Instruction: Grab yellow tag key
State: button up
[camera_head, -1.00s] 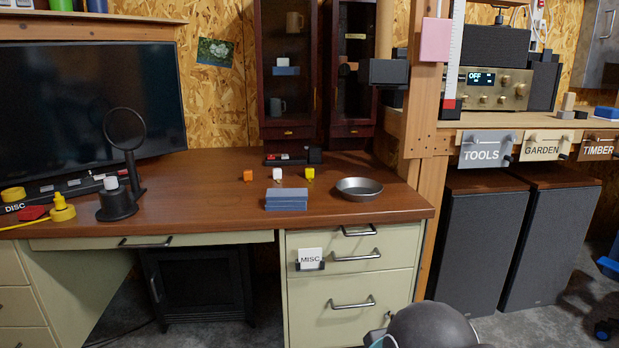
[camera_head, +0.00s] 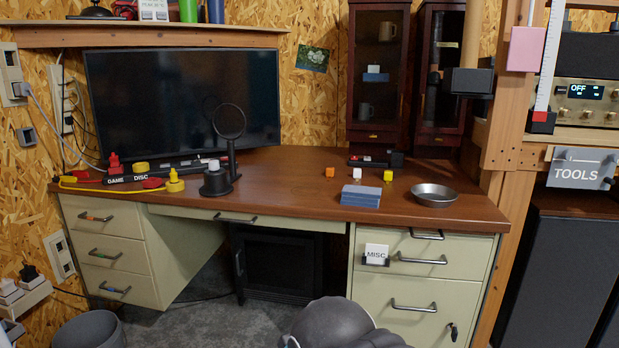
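I cannot make out a key with a yellow tag for certain. A small yellow block (camera_head: 388,175) sits on the desk top near the back, right of a white block (camera_head: 367,177) and an orange block (camera_head: 330,172). A small dark item (camera_head: 452,331), too small to identify, is on the front of the lower right drawer. A yellow plug-like piece (camera_head: 174,183) lies on the left of the desk. My gripper is not in view; only a rounded dark grey part of my arm shows at the bottom.
The brown desk (camera_head: 290,187) has closed drawers on both sides. A metal bowl (camera_head: 434,195), a blue-grey box stack (camera_head: 360,197) and a round magnifier stand (camera_head: 216,181) stand on it. A grey bin (camera_head: 88,330) is at lower left. A wooden post (camera_head: 507,150) rises at right.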

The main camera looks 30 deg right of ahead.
aim_at(388, 174)
jog(key=u, duration=2.35)
jog(key=k, duration=2.2)
jog(key=z, duration=1.65)
